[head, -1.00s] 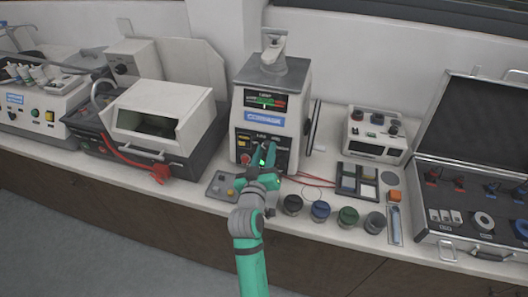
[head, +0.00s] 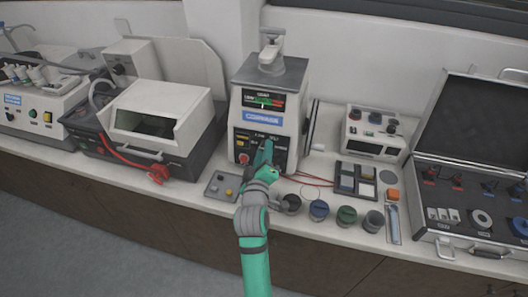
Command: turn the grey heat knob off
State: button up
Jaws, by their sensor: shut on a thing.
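The mounting press (head: 270,92) stands upright against the wall in the middle of the head view. It has a lit display (head: 264,101) at the top and a dark control panel (head: 243,137) below it. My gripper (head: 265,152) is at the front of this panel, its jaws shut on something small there. The grey heat knob is hidden by my jaws; from its place it appears to be what they hold. My wrist and arm cover the lower middle of the panel. A red button shows on the panel's left side.
A white-hooded machine (head: 160,115) is left of the press; an open case (head: 470,190) is far right.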

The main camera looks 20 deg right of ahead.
jog(key=shift+a, duration=0.1)
jog(key=o, duration=1.1)
jog(key=shift+w, duration=0.1)
jog(key=shift+c, duration=0.2)
jog(key=f+v, duration=0.1)
jog(key=v, duration=1)
jog(key=shift+r, duration=0.4)
jog(key=shift+w, duration=0.1)
